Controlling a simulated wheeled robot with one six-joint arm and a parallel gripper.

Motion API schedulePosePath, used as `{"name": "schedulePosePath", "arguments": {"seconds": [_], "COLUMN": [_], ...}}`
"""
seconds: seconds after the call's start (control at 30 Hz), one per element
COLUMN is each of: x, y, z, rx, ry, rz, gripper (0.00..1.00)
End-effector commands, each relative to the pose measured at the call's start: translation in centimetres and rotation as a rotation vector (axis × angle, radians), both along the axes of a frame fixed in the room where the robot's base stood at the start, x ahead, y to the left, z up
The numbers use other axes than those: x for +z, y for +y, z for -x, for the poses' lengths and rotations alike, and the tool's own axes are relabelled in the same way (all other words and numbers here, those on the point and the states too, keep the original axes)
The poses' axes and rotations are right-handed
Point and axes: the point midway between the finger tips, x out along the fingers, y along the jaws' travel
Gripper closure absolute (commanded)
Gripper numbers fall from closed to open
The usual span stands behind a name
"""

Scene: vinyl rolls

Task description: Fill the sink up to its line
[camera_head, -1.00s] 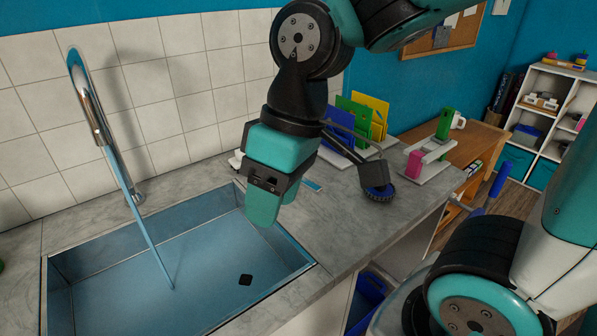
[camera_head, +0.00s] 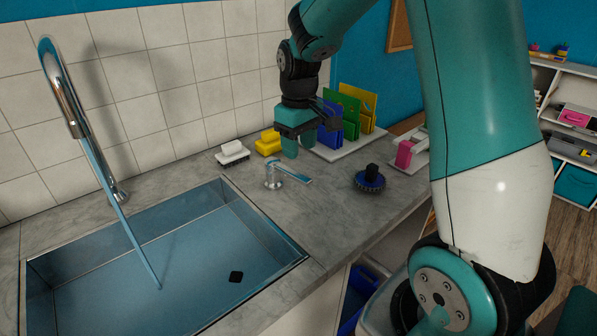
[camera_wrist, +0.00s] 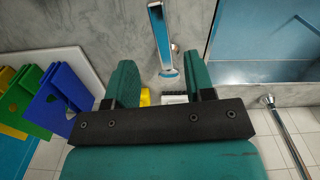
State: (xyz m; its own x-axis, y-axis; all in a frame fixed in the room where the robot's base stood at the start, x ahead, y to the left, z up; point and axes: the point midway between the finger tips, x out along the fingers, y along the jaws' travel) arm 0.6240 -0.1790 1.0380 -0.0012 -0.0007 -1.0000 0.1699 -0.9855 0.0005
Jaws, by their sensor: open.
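The sink (camera_head: 290,258) is set in the grey counter, with bluish water over its floor. A thin stream runs into it from the chrome spout (camera_head: 62,85), which also shows in the wrist view (camera_wrist: 290,140). A dark square piece (camera_head: 236,277) shows on the basin floor; I cannot make out a fill line. The tap lever (camera_head: 285,175) stands on the counter right of the sink, its blue-tipped handle pointing right. My gripper (camera_head: 299,145) is open and empty above the counter behind the lever. In the wrist view the lever (camera_wrist: 161,40) lies ahead between my fingers (camera_wrist: 160,80), apart from them.
A white brush (camera_head: 232,152) and a yellow sponge (camera_head: 268,143) lie by the tiled wall. A rack of coloured boards (camera_head: 350,108) stands beyond my gripper. A round dark scrubber (camera_head: 369,180) sits right of the lever. The counter in front of the lever is clear.

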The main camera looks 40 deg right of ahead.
Motion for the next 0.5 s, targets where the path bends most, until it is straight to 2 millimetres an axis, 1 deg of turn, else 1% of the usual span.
{"name": "schedulePosePath", "arguments": {"seconds": [0.03, 0.2, 0.33, 0.5], "x": [-1.2, -4.6, -6.3, -7.3], "y": [0.0, 0.1, 0.0, 0.0], "z": [0.1, 0.1, 0.0, 0.0], "rx": [0.0, 0.001, 0.001, 0.001], "ry": [0.006, 0.004, 0.002, 0.0], "rz": [-0.001, -0.001, -0.001, -0.001], "gripper": [0.51, 0.51, 0.51, 0.51]}}
